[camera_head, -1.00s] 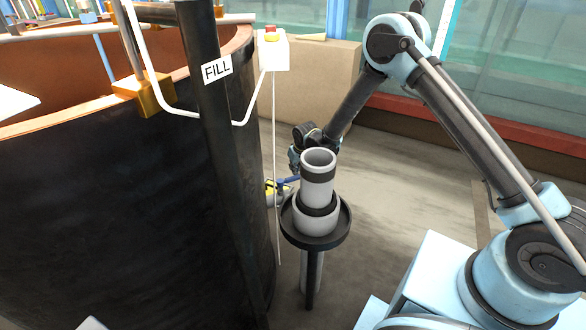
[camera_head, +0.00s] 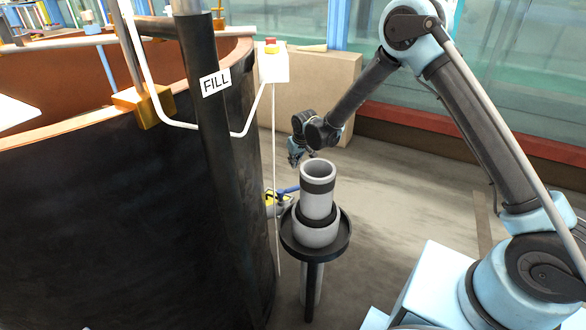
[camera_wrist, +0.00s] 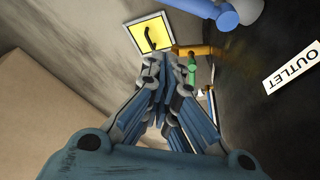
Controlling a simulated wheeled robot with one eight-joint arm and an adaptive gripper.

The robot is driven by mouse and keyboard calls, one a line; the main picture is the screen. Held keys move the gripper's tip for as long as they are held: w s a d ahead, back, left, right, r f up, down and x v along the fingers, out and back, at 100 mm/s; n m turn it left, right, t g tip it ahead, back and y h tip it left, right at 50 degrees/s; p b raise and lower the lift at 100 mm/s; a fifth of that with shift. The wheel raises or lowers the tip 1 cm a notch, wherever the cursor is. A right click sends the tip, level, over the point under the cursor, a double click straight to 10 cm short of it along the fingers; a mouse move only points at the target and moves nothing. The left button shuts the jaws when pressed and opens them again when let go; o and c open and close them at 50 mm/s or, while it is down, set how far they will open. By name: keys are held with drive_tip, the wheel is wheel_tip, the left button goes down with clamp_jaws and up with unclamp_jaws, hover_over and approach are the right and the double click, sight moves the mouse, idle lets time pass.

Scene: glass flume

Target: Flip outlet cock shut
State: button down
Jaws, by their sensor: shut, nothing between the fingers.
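A blue bar (camera_head: 287,190), seemingly the cock's handle, sticks out low beside the dark tank in the head view, beside a yellow plate (camera_head: 268,197). In the wrist view, a blue rounded piece (camera_wrist: 228,17) shows at the top edge, cut off by the frame. A brass pipe (camera_wrist: 198,50) and a green part (camera_wrist: 191,72) lie below it, near a white OUTLET label (camera_wrist: 293,77). My gripper (camera_head: 294,160) is above the blue bar, apart from it. In the wrist view, my gripper (camera_wrist: 166,62) is shut and empty, pointing toward the yellow plate (camera_wrist: 150,34). The cock's exact position is unclear.
A grey standpipe with a black collar (camera_head: 317,215) stands in front of the handle. The tank wall (camera_head: 130,210) is at left, with a FILL label (camera_head: 215,82) on a dark pipe. A beige block (camera_head: 330,85) stands behind. The floor at right is open.

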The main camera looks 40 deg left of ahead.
drive_tip(key=shift+v, duration=1.25)
